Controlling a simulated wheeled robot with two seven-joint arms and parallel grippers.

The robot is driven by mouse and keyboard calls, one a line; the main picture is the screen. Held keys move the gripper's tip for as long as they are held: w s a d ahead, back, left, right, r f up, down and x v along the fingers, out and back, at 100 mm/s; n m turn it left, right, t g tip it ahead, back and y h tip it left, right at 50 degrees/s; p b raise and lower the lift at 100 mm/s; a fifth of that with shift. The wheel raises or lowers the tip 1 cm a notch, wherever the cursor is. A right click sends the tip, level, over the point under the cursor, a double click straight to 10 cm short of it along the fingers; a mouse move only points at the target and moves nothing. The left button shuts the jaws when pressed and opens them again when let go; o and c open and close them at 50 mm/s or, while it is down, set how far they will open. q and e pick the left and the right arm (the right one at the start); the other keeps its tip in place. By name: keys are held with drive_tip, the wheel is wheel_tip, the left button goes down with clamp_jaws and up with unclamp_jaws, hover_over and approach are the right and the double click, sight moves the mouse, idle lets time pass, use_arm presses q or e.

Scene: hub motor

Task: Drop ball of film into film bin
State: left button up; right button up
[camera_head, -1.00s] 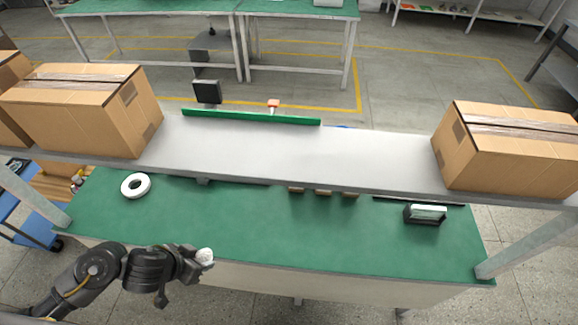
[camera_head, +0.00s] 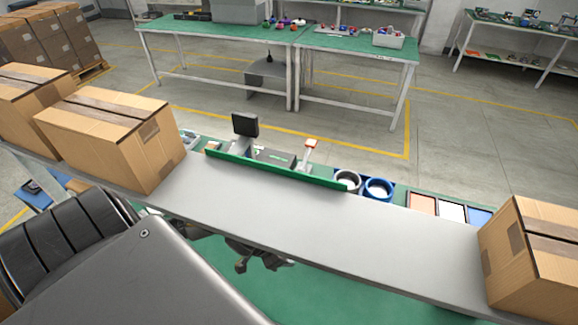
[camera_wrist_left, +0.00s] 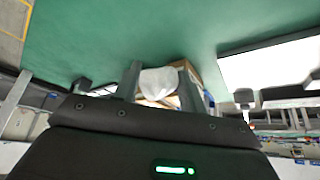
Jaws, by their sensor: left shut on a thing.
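The ball of film (camera_wrist_left: 158,82) is a white crumpled lump in the left wrist view. It sits between the two fingers of my left gripper (camera_wrist_left: 160,88), which is shut on it. In the head view my left gripper (camera_head: 262,262) is a dark shape partly hidden beneath the grey shelf, over the green worktop, and the ball cannot be made out there. My right gripper is not in view. I cannot pick out a film bin in either view.
The long grey shelf (camera_head: 335,228) crosses above the green worktop (camera_head: 330,299). Cardboard boxes stand on it at left (camera_head: 115,140) and right (camera_head: 535,258). My large arm links fill the lower left.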

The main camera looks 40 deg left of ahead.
use_arm(q)
drive_tip(key=w+a+f+b, duration=0.6)
drive_tip(key=w+f+b, duration=0.1)
drive_tip(key=shift+w+a+f, duration=0.1)
drive_tip(key=shift+a+f, duration=0.05)
drive_tip(key=shift+f, duration=0.1)
drive_tip(key=shift+w+a+f+b, duration=0.15)
drive_tip(key=shift+w+a+b, duration=0.1)
drive_tip(key=shift+w+b, duration=0.1)
drive_tip(key=f+b, duration=0.1)
drive_tip(key=b, duration=0.1)
drive_tip(key=f+b, duration=0.1)
drive_tip(key=b, duration=0.1)
drive_tip(key=f+b, duration=0.2)
drive_tip(key=shift+w+a+f, duration=0.1)
drive_tip(key=shift+w+a, duration=0.15)
drive_tip(key=shift+r, duration=0.2)
drive_tip(key=shift+s+f, duration=0.1)
